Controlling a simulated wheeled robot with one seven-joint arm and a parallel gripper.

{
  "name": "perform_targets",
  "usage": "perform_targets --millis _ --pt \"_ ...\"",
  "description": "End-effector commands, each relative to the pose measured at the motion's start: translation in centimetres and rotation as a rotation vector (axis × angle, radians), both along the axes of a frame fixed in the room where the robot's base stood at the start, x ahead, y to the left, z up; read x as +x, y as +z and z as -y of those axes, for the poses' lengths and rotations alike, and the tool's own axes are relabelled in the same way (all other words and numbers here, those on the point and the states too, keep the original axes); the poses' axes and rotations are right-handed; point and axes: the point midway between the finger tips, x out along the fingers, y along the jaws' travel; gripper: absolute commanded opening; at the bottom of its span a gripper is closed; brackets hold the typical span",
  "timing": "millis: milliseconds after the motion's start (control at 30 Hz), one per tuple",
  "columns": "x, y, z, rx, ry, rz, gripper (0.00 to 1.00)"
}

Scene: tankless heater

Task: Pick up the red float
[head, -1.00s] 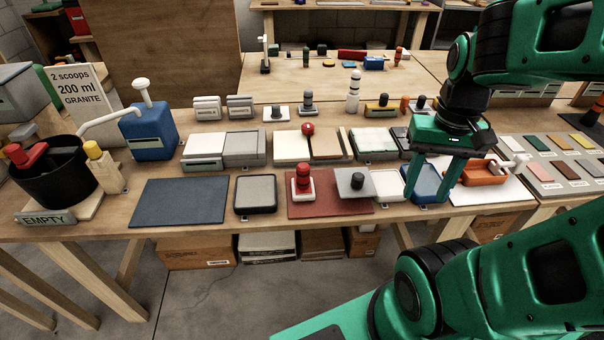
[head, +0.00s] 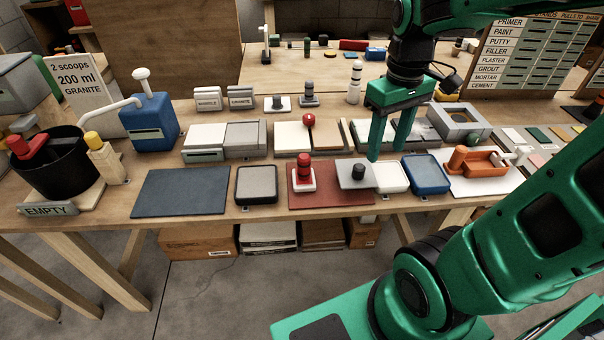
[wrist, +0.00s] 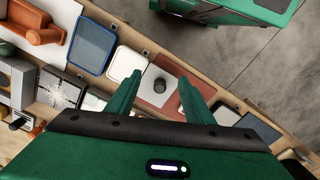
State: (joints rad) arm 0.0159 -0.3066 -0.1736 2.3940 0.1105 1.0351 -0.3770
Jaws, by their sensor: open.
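The red float (head: 303,175), a white square plate with a stacked red handle, stands upright on the left part of the red-brown mat (head: 330,199). A grey float (head: 356,174) with a black knob stands to its right on the same mat. My gripper (head: 388,154) is open and empty, to the right of both floats and above the white tray area. In the wrist view, the grey float (wrist: 157,86) shows between my fingers (wrist: 160,78). I cannot make out the red float there; my right finger covers part of the mat.
A white tray (head: 391,178) and a blue tray (head: 428,174) lie right of the mat. A dark grey tray (head: 256,185) and a dark mat (head: 180,192) lie to its left. Pale blocks with a red knob (head: 309,120) stand behind. The dark mat is bare.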

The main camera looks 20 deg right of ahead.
Motion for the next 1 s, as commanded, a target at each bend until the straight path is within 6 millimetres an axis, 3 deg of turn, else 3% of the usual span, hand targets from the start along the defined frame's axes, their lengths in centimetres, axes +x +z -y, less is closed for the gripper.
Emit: perform_targets --millis 33,100,200,333,500,800,1000 --pt "2.4 0.0 -1.7 -0.001 0.138 -0.006 0.47" --pt "5.2 0.1 -4.0 -0.002 0.324 -0.006 0.47" --pt "8.5 -0.1 -7.3 0.001 0.558 -0.005 0.47" --pt "11.1 -0.4 -10.8 0.004 0.775 -0.003 0.47" --pt "12.4 -1.0 -12.9 0.007 0.894 -0.003 0.47" --pt "12.4 -5.0 -13.0 0.009 0.900 -0.005 0.47" --pt "12.5 -6.3 -13.0 0.007 0.898 -0.001 0.47"
